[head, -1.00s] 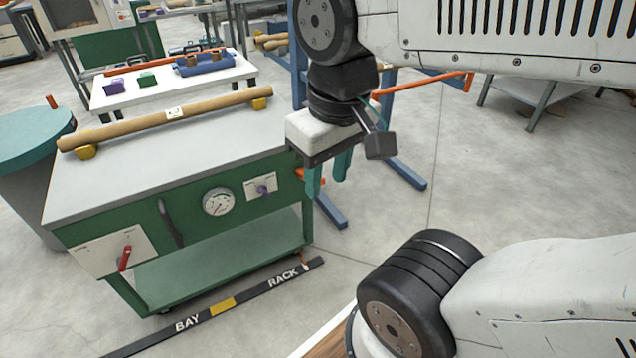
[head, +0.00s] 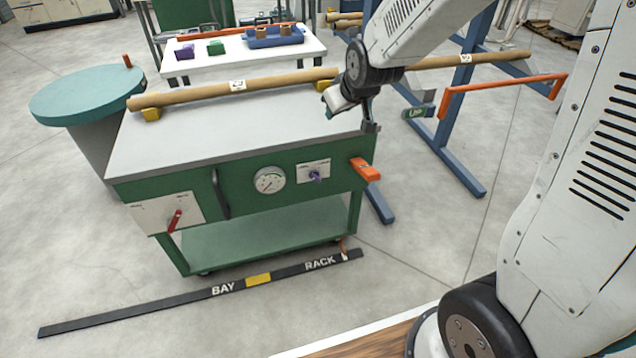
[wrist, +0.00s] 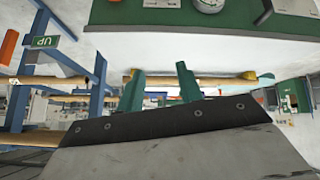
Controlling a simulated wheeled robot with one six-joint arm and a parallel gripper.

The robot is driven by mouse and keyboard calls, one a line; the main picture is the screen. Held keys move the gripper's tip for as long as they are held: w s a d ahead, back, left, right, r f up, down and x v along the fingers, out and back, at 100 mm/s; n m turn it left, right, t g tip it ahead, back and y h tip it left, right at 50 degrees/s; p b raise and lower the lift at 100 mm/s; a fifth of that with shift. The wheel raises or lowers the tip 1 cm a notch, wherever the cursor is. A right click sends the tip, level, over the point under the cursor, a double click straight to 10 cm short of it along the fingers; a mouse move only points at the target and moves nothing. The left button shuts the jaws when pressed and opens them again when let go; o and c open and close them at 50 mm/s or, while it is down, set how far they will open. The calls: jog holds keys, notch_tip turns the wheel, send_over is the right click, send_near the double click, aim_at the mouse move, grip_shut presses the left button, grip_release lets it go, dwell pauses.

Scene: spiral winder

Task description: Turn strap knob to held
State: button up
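A purple knob (head: 316,175) sits on a white plate (head: 313,172) on the front of the green cart (head: 240,190). A red lever (head: 174,220) is on another white plate (head: 165,213) at the panel's left. The plates' lettering is too small to read, so I cannot tell which one is marked strap. My gripper (wrist: 160,85) shows two teal fingers apart with nothing between them in the wrist view.
A round gauge (head: 270,180) and a dark handle (head: 220,194) share the panel. An orange piece (head: 366,169) juts from the cart's right end. A cardboard tube (head: 235,86) lies along the top. A blue rack (head: 468,100) with an orange bar (head: 500,84) stands right.

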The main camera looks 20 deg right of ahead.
jog(key=w+f+n+t, duration=0.1)
jog(key=w+f+t, duration=0.1)
jog(key=w+f, duration=0.75)
jog(key=n+t, duration=0.1)
jog(key=t, duration=0.2)
send_over(317, 180)
jog(key=s, duration=0.2)
notch_tip(317, 180, down, 10)
jog(key=s+f+n+t, duration=0.2)
jog(key=s+f+t, duration=0.1)
jog(key=f, duration=0.6)
jog(key=s+f+n+t, duration=0.1)
jog(key=s+f+t, duration=0.15)
jog(key=f, duration=0.65)
jog(key=w, duration=0.6)
jog(key=shift+w+a+f, duration=0.1)
jog(key=shift+w, duration=0.2)
grip_shut()
